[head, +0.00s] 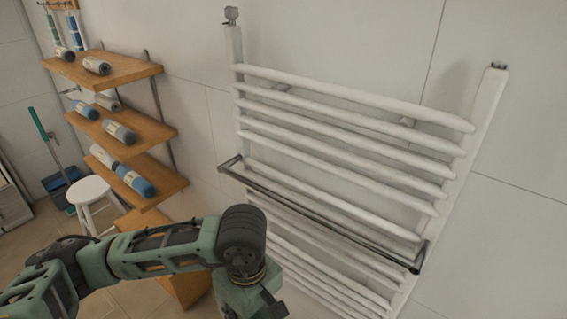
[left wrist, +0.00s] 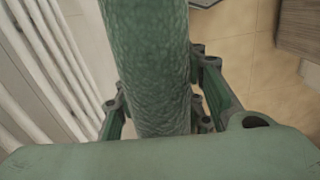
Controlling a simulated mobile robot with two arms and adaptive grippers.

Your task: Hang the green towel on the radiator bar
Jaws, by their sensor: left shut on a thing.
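The green towel (left wrist: 150,60) is a textured roll in the left wrist view, filling the middle from the top edge down between the fingers. My left gripper (left wrist: 160,105) is shut on it, with a finger on each side. In the head view my left arm reaches in from the left and its hand runs off the bottom edge, so the towel is hidden there. The dark radiator bar (head: 320,212) is mounted across the front of the white radiator (head: 345,130), to the upper right of my left wrist. My right gripper is not in view.
A wooden shelf unit (head: 125,130) with several rolled towels stands at the left. A white stool (head: 90,190) and a blue dustpan (head: 62,180) are beyond it. White radiator tubes (left wrist: 45,70) show at the left of the left wrist view. The space before the bar looks clear.

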